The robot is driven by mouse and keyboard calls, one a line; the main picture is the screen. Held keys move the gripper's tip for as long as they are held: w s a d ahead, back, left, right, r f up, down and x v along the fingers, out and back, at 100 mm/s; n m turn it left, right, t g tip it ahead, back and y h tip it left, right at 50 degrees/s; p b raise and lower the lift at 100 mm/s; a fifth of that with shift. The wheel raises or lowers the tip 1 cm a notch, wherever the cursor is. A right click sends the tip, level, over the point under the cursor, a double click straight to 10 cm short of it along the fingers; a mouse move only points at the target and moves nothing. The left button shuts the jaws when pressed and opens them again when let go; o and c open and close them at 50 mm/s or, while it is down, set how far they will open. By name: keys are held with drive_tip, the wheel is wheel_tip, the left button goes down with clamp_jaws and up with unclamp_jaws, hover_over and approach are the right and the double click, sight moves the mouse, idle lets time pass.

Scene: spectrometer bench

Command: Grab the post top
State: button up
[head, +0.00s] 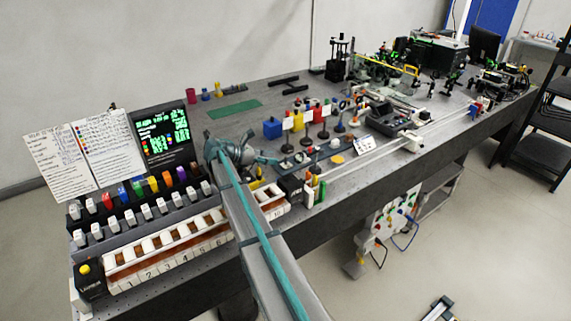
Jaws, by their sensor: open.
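Several short posts on round dark bases stand in the middle of the bench, such as one post (323,132) with a colored top piece. White labels partly cover the pieces around them, and I cannot tell which one is the post top. My arm reaches up from the bottom of the head view, and my gripper (270,159) is open and looks empty, to the left of these posts. The fingertips are small, and their height above the bench is unclear.
A dark bench (262,92) runs diagonally to the far right. A blue block (272,128) stands behind my gripper. A numbered white rack (165,255), colored holders and a dark display (163,135) are at left. Optics crowd the far end. A green mat (234,109) is clear.

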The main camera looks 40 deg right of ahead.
sight(283, 165)
drive_tip(key=shift+p+x, duration=0.8)
drive_tip(key=shift+x, duration=2.45)
clamp_jaws()
